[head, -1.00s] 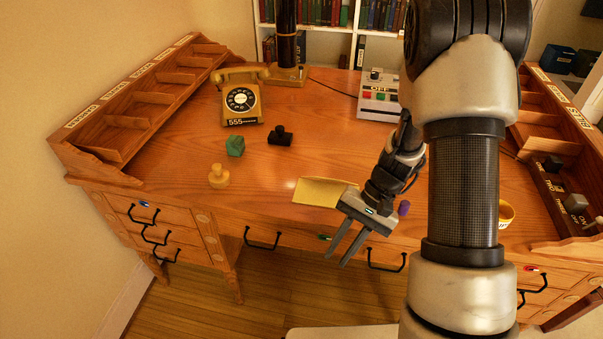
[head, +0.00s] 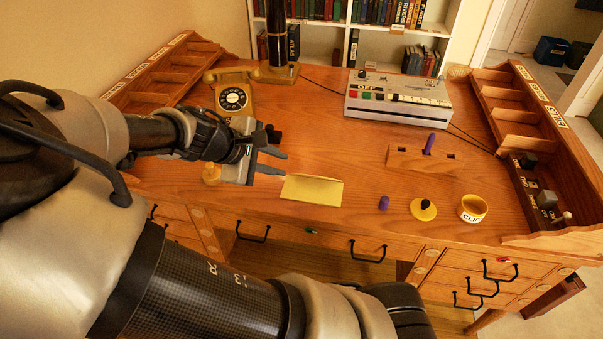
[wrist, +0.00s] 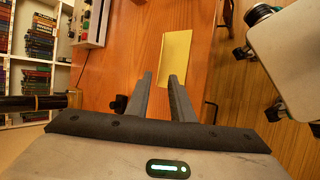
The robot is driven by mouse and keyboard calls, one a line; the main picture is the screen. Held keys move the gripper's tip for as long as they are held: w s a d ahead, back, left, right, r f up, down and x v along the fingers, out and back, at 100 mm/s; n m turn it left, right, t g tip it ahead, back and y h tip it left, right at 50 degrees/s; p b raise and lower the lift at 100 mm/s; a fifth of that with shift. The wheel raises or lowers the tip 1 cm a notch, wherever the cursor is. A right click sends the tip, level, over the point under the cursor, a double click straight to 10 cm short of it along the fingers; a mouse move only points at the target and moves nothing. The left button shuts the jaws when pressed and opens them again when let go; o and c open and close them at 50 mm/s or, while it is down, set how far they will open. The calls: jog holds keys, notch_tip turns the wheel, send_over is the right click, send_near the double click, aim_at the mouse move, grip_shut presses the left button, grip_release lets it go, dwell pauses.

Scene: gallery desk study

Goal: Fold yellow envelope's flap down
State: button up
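The yellow envelope (head: 312,190) lies near the front edge of the desk in the head view. A crease or edge line runs along its long side, but I cannot tell how its flap stands. My gripper (head: 285,163) is just left of and behind the envelope in the picture, its fingers pointing right. The fingers are apart with nothing between them. In the wrist view the envelope (wrist: 176,57) lies beyond the open fingertips (wrist: 161,76), and I see no contact.
A purple piece (head: 384,203), a yellow stamp (head: 423,209) and a clip cup (head: 473,208) stand to the right. A wooden holder (head: 408,158) and a button machine (head: 398,98) are behind. The telephone (head: 232,97) is back left. A yellow piece (head: 211,173) sits by my gripper.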

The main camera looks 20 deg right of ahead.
jog(key=b+x, duration=0.4)
jog(key=x, duration=1.3)
jog(key=shift+f+b, duration=0.15)
jog(key=shift+b, duration=0.25)
jog(key=shift+a, duration=0.1)
grip_shut()
